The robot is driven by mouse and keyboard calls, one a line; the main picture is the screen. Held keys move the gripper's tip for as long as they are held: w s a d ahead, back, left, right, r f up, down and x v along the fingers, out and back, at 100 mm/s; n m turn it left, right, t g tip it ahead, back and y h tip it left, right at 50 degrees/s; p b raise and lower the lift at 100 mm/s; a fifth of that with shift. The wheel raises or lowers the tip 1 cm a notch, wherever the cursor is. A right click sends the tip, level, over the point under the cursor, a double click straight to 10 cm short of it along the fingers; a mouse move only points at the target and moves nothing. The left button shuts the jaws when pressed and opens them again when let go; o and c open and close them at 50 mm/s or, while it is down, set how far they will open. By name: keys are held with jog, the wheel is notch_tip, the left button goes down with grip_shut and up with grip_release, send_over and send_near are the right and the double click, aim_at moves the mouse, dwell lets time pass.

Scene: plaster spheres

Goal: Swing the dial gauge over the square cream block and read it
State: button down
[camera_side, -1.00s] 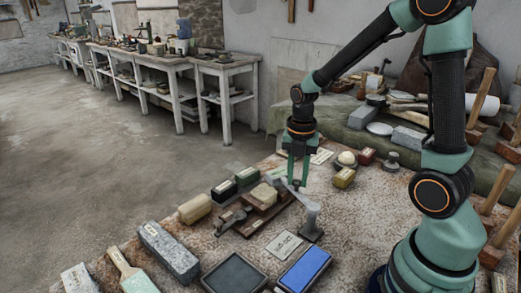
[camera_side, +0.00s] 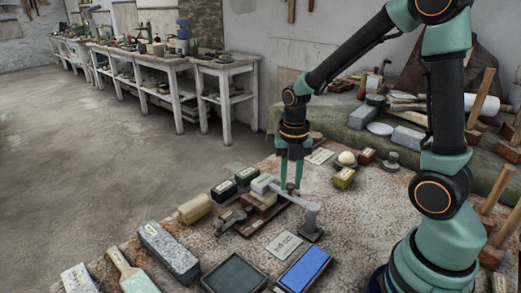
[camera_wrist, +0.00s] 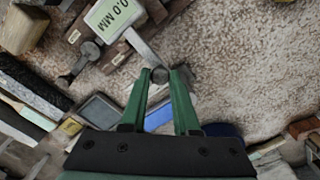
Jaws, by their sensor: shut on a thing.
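The dial gauge has a grey post (camera_side: 312,218) on the table and a swing arm. Its pale green display head (camera_side: 263,183) is over the square cream block (camera_side: 262,197), which lies on a brown wooden base (camera_side: 240,228). I cannot tell if head and block touch. My gripper (camera_side: 291,188) is shut on the gauge arm, at a round dark knob (camera_wrist: 160,76) between the fingertips in the wrist view. The block is mostly hidden there.
A dark green block (camera_side: 223,190) and a yellowish rounded block (camera_side: 195,209) lie left of the wooden base. A lettered card (camera_side: 283,244), a blue stone (camera_side: 304,269) and a dark slab (camera_side: 235,274) lie in front. A white ball (camera_side: 347,158) lies behind right.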

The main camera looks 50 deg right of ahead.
aim_at(290, 185)
jog(key=shift+a, duration=0.1)
jog(key=c, duration=0.7)
grip_release()
jog(key=shift+o, duration=0.2)
jog(key=shift+r, duration=0.1)
notch_tip(290, 185, up, 12)
